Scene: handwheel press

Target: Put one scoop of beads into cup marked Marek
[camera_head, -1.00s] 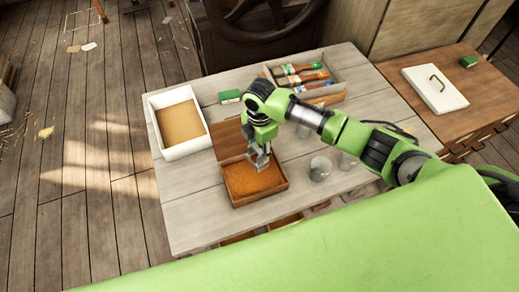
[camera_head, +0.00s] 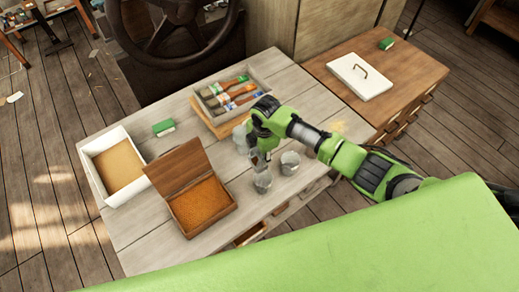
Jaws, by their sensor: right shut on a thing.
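An open wooden box of orange beads (camera_head: 202,206) stands on the plank-topped table (camera_head: 140,224), its lid tilted back. Several small grey cups are to its right: a front cup (camera_head: 263,183), a right cup (camera_head: 290,163) and one behind (camera_head: 240,138), partly hidden by my arm. I cannot read any name on them. My right gripper (camera_head: 259,161) points down just above and behind the front cup. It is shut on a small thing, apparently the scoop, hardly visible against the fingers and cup. Any beads in it cannot be made out. My left gripper is out of view.
A white tray (camera_head: 88,160) with a tan bottom is at the table's left. A green block (camera_head: 163,128) and a tray of brushes (camera_head: 265,76) are behind. A drawer (camera_head: 250,235) at the front is partly open.

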